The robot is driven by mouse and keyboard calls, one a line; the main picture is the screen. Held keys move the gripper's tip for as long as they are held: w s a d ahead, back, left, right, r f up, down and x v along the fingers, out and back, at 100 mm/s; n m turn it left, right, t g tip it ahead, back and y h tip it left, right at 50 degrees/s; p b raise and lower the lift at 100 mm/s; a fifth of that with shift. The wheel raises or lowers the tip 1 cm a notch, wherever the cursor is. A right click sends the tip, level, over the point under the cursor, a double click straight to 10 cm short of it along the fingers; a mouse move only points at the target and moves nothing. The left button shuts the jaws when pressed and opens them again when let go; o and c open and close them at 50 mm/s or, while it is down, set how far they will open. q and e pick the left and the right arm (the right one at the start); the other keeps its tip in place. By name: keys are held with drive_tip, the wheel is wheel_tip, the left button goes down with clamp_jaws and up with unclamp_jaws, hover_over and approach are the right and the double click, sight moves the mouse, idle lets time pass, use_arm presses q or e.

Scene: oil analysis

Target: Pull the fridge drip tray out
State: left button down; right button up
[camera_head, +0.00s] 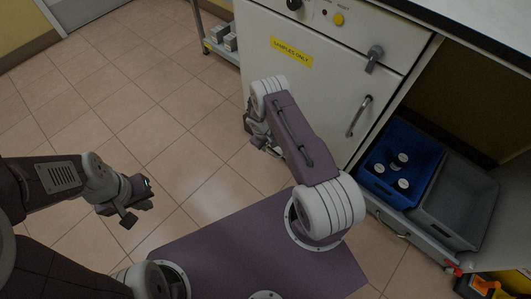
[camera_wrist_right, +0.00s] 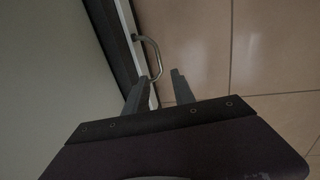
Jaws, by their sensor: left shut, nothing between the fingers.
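The white fridge (camera_head: 310,75) stands at the upper middle of the head view, with a yellow "SAMPLES ONLY" label. In the right wrist view a pale strip (camera_wrist_right: 134,22), which looks like the drip tray's front, carries a curved metal handle (camera_wrist_right: 152,52). My right gripper (camera_wrist_right: 160,90) is open, its fingers on either side of the handle's near end; I cannot tell whether they touch it. In the head view the right gripper (camera_head: 258,140) is low by the fridge front, and my arm hides the tray. My left gripper (camera_head: 132,208) is shut and empty over the floor.
A blue crate (camera_head: 427,150) with several white-topped containers and a grey crate (camera_head: 480,195) sit right of the fridge. A low shelf cart (camera_head: 207,46) stands left of it. Tiled floor (camera_head: 125,110) is clear at left. Orange and red items (camera_head: 480,284) lie at lower right.

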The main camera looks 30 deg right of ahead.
sight(269, 152)
drive_tip(key=f+b, duration=0.1)
drive_tip(key=f, duration=0.1)
drive_tip(key=d+f+b, duration=0.1)
drive_tip(key=f+b, duration=0.1)
drive_tip(key=f, duration=0.1)
drive_tip(key=f+b, duration=0.1)
drive_tip(key=f, duration=0.1)
drive_tip(key=shift+w+d+f, duration=0.15)
drive_tip(key=shift+w, duration=0.05)
clamp_jaws()
idle(1.0)
